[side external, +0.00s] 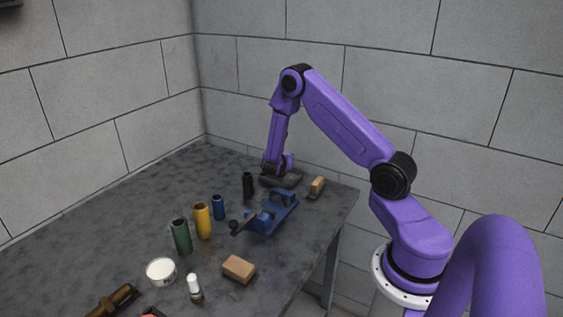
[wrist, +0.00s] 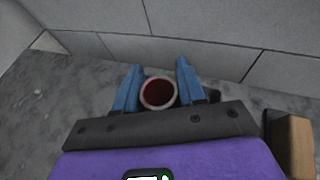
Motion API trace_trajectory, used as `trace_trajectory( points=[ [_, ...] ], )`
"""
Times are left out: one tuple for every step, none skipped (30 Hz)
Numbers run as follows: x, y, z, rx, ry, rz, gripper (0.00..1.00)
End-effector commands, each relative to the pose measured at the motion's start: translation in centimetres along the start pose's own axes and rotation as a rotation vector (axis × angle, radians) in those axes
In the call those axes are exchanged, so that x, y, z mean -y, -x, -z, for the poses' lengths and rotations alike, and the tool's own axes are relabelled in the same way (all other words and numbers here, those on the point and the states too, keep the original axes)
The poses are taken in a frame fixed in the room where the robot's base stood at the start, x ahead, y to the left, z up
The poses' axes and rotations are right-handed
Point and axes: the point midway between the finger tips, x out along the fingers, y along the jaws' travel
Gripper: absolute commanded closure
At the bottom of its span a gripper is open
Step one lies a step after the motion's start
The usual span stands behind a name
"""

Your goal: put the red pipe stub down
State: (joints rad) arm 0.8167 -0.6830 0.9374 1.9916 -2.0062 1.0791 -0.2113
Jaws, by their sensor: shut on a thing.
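The red pipe stub (wrist: 158,93) shows in the wrist view as a pale round rim with a dark red inside. It sits between the two blue fingers of my gripper (wrist: 158,90), which is shut on it. In the side external view my gripper (side external: 280,179) points down, low over the far end of the grey table (side external: 120,222). The stub cannot be made out there. I cannot tell whether its lower end touches the table.
A blue vise (side external: 272,212) stands just in front of my gripper. Black (side external: 248,185), blue (side external: 218,207), yellow (side external: 203,221) and green (side external: 181,237) cylinders stand to its left. A wooden block (side external: 317,186), also in the wrist view (wrist: 289,145), is to the right. Walls rise behind.

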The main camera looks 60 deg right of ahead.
Motion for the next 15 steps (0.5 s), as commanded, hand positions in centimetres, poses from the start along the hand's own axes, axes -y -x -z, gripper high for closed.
trace_trajectory(
  points=[
    [-0.01, -0.23, 0.47, 0.001, 0.001, 0.0, 1.0],
    [-0.01, -0.32, 0.69, 0.001, 0.001, 0.0, 1.0],
    [0.0, -0.4, 0.93, 0.001, 0.0, 0.0, 1.0],
    [0.0, -0.44, 1.03, 0.001, 0.0, 0.0, 1.0],
    [-0.01, -0.46, 1.08, 0.002, -0.001, -0.001, 1.0],
    [-0.01, -0.46, 1.11, 0.002, -0.002, -0.001, 1.0],
    [-0.02, -0.46, 1.11, 0.002, -0.002, -0.001, 1.0],
    [-0.03, -0.45, 1.09, 0.002, -0.002, -0.001, 1.0],
    [-0.03, -0.45, 1.08, 0.002, -0.002, -0.001, 1.0],
    [-0.03, -0.44, 1.08, 0.002, -0.002, -0.001, 1.0],
    [-0.03, -0.44, 1.08, 0.002, -0.002, -0.001, 1.0],
    [-0.03, -0.44, 1.09, 0.002, -0.002, -0.001, 1.0],
    [-0.03, -0.45, 1.12, 0.002, -0.002, -0.001, 1.0],
    [-0.03, -0.47, 1.18, 0.002, -0.002, -0.001, 1.0],
    [-0.03, -0.51, 1.29, 0.002, -0.001, -0.001, 1.0]
  ],
)
